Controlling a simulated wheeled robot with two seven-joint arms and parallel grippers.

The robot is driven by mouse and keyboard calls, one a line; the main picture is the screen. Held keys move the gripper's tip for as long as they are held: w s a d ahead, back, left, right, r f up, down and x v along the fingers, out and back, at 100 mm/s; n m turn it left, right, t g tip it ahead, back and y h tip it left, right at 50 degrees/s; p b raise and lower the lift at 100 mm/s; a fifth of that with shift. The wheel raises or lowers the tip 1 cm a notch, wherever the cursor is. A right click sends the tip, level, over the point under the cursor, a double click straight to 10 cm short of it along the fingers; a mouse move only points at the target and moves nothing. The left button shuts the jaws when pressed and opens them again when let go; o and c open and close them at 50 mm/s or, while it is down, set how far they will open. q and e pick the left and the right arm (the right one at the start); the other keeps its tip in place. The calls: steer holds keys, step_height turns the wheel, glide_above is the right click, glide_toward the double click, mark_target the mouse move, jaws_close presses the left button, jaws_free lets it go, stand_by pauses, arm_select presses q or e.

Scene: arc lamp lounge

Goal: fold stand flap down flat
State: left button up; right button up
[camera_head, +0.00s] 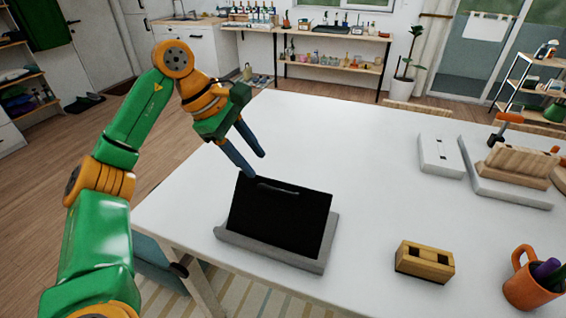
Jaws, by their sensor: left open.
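A stand with a black flap (279,211) and a grey base (270,256) sits near the table's left front part. The flap is raised and leans back from the base, with a thin handle-like strip near its top edge. My left gripper (250,166) is open and empty, just above and behind the flap's upper left corner. Its fingers point down and to the right. I cannot tell whether a fingertip touches the flap. What lies behind the flap is hidden. My right gripper is not in view.
On the white table (350,130) stand a wooden block (425,260), an orange mug (528,287) with items in it, a white switch-like box (440,155), and a wooden holder (515,165) on a grey tray. The table's middle behind the stand is clear.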

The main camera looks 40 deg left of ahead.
mark_target(267, 188)
arm_select(q)
steer(key=d+f, duration=0.1)
steer(key=s+d+f, duration=0.1)
steer(key=f, duration=0.1)
steer(key=shift+s+f, duration=0.2)
steer(key=shift+f, duration=0.05)
steer(key=shift+x, duration=0.75)
steer(key=shift+w+a+f, duration=0.1)
steer(key=shift+w+f, duration=0.2)
steer(key=shift+w, duration=0.2)
steer(key=shift+s+r, duration=0.15)
steer(key=shift+s, duration=0.1)
jaws_close()
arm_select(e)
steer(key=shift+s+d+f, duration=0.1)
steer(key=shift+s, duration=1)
arm_select(q)
steer(key=shift+w, duration=0.1)
